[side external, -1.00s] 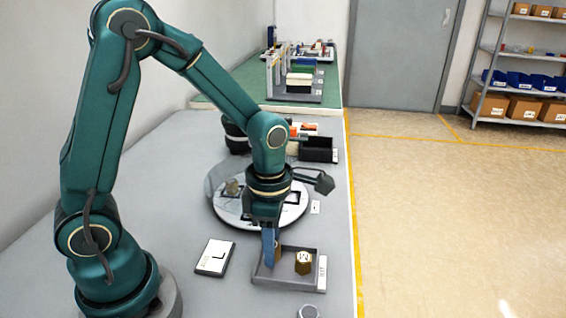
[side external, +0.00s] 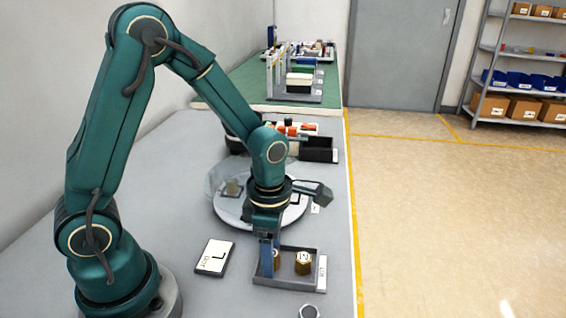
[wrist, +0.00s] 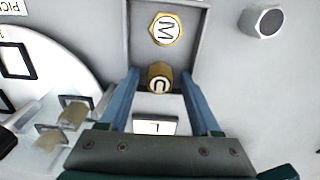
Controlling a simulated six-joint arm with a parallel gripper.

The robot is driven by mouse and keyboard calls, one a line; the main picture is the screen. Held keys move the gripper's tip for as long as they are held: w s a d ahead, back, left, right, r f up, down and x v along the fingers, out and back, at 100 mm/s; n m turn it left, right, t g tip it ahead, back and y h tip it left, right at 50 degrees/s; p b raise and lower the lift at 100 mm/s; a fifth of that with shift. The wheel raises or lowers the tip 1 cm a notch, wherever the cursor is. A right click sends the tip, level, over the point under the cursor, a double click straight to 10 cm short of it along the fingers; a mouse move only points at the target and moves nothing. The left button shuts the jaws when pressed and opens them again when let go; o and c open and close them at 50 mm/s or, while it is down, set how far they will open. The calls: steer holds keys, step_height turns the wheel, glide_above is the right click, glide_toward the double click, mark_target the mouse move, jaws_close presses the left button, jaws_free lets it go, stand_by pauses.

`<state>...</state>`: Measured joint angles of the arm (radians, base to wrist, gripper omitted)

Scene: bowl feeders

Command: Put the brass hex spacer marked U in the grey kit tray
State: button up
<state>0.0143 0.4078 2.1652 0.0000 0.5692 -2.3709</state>
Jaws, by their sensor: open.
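The grey kit tray (side external: 257,277) lies on the bench at the front, and its end shows in the wrist view (wrist: 203,45). The brass hex spacer marked U (wrist: 158,77) stands at the tray's near end in the wrist view, its lettered top facing up. It shows partly behind a finger in the side view (side external: 277,258). A brass hex spacer marked M (wrist: 165,29) stands in the same tray (side external: 303,264). My gripper (wrist: 159,75) is open, low at the tray, with one blue finger on each side of the U spacer and gaps between.
A white card marked L (side external: 215,257) lies left of the tray. A round plate (side external: 232,212) with parts on it stands behind. A small grey round piece (side external: 309,311) sits in front. A black bin (side external: 318,149) stands farther back.

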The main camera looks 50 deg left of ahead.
step_height(320, 180, up, 12)
steer(key=f, duration=0.1)
steer(key=s+r+m+t, duration=0.2)
steer(key=s+m, duration=0.2)
steer(key=m, duration=0.9)
steer(key=s+r+m+t, duration=0.1)
steer(key=s+m+t, duration=0.2)
steer(key=m, duration=1.1)
steer(key=shift+s+a+r+t, duration=0.2)
steer(key=shift+s+r+t, duration=0.1)
steer(key=shift+s+r, duration=0.05)
